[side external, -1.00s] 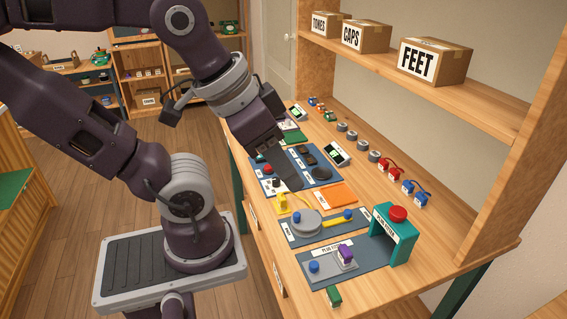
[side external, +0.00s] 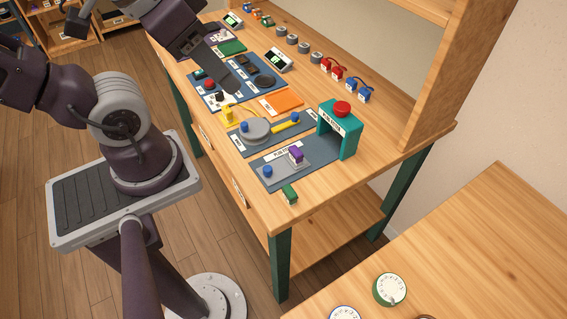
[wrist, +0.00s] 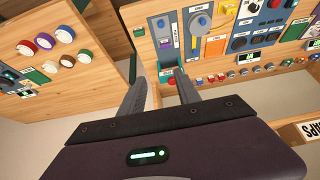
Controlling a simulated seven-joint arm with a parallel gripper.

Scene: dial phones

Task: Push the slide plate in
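The slide plate (side external: 283,172) is a grey plate with a blue knob (side external: 267,171) at its near left. A purple plug piece (side external: 296,155) stands upright on it. It lies on the dark plug tester mat (side external: 312,165), in front of and outside the teal frame (side external: 351,139) with a red button (side external: 342,108) on top. In the wrist view the slide plate (wrist: 162,28) shows above my fingers. My gripper (side external: 230,84) hangs above the blue panel, left of and beyond the slide plate. Its fingers (wrist: 162,76) are apart and empty in the wrist view.
A grey disc (side external: 255,130) with a yellow lever (side external: 285,126) and an orange pad (side external: 281,102) lie between my gripper and the plug tester. A small green block (side external: 289,194) sits at the bench's near edge. Red and blue plugs stand behind.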

